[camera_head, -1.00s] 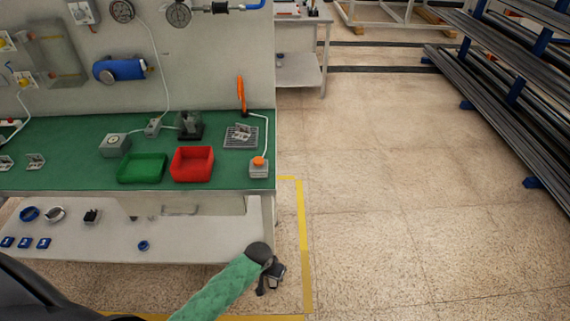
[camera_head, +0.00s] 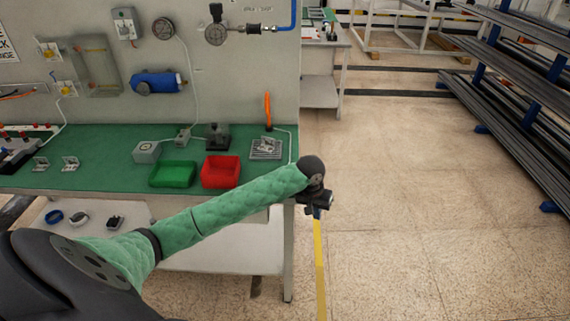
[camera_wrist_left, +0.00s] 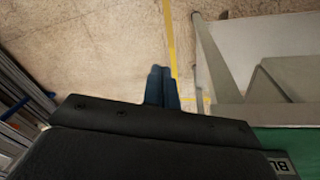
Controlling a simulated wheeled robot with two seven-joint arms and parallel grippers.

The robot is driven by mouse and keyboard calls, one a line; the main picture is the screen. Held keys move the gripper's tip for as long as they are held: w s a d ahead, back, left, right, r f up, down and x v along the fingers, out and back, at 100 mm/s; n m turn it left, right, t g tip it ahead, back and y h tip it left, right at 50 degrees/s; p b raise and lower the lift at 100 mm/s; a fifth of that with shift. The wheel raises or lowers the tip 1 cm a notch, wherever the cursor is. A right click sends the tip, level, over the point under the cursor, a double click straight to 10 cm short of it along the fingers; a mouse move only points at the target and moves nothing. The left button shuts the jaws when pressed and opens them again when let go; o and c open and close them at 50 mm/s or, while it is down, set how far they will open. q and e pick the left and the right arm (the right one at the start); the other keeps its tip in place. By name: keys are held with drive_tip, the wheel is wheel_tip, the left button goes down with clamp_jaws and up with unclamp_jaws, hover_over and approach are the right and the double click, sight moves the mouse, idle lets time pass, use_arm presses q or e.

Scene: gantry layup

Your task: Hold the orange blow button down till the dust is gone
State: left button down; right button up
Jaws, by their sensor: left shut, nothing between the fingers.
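The orange button seen on a small box at the bench's right front corner earlier is hidden behind my left arm in the head view. In the left wrist view, part of a label (camera_wrist_left: 281,166) reading "BL" shows at the bottom right. A grey grate (camera_head: 265,150) with a metal part on it sits at the bench's right end, beside an upright orange nozzle (camera_head: 267,108). Dust is too small to make out. My left gripper (camera_head: 317,211) is just right of the bench corner; its fingers (camera_wrist_left: 161,82) are shut and empty. My right gripper is not in view.
The green-topped bench (camera_head: 105,150) holds a green tray (camera_head: 173,176), a red tray (camera_head: 221,173) and small devices. A rack of long bars (camera_head: 515,95) stands at the right. The floor (camera_head: 400,200) between is clear, with a yellow line.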

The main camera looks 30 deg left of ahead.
use_arm(q)
drive_tip(key=w+a+r+n, duration=0.1)
drive_tip(key=a+r, duration=0.4)
drive_tip(key=r, duration=0.3)
drive_tip(key=w+a+r+n+g+y, duration=0.1)
drive_tip(key=a+r+n, duration=0.1)
drive_tip(key=a+r, duration=0.3)
drive_tip(key=w+a+r+n, duration=0.1)
drive_tip(key=a+r, duration=0.4)
drive_tip(key=r, duration=0.7)
drive_tip(key=shift+w+r+n, duration=0.25)
drive_tip(key=shift+r+n, duration=0.15)
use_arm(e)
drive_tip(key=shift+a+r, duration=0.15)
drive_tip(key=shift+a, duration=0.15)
use_arm(q)
drive_tip(key=shift+f, duration=0.1)
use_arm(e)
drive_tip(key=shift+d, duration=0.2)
